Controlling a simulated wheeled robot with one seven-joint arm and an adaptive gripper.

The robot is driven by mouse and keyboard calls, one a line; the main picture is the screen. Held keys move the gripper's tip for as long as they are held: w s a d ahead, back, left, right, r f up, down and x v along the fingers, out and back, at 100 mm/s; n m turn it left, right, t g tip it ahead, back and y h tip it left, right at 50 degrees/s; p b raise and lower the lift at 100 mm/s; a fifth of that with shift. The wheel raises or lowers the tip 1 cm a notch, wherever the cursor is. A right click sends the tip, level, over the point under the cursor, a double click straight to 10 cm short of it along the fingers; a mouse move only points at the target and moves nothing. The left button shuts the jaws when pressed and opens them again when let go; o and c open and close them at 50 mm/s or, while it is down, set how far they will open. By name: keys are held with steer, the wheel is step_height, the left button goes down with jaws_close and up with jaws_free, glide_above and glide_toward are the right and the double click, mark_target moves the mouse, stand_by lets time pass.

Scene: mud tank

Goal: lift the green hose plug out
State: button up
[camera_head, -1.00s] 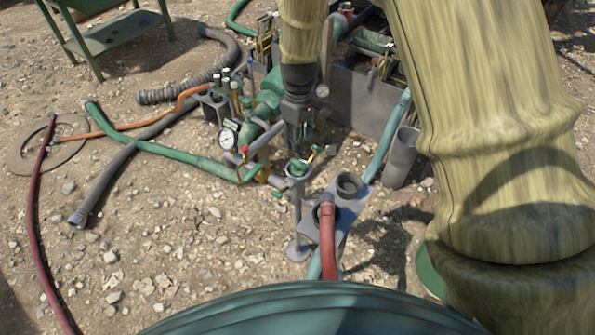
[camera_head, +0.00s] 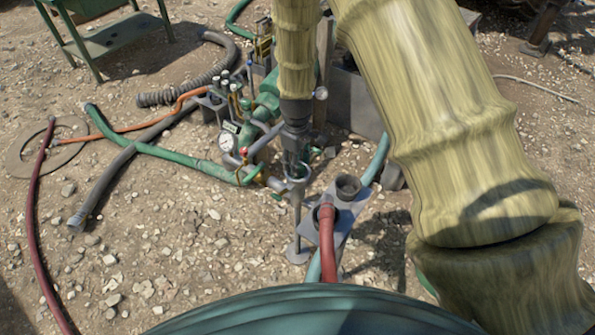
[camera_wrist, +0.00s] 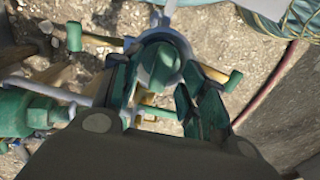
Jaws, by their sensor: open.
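The green hose plug (camera_wrist: 158,64) sits in a round grey holder (camera_wrist: 186,46) in the wrist view. In the head view the holder (camera_head: 297,178) tops a thin upright stand, and my gripper hides most or all of the plug. My gripper (camera_head: 294,160) points down right over the holder. In the wrist view my gripper's fingers (camera_wrist: 162,88) are apart, one on each side of the plug's near part. I cannot tell whether they touch it.
A green pump with a gauge (camera_head: 228,141) and pipes stands close on the left. A grey bracket (camera_head: 340,215) with a red hose (camera_head: 327,240) stands at the right. Small valve handles (camera_wrist: 74,37) flank the holder. Gravelly ground at the left front is mostly clear.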

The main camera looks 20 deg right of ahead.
steer(key=shift+f, duration=0.7)
jaws_close()
step_height(320, 180, up, 10)
steer(key=shift+r, duration=0.1)
stand_by(0.3)
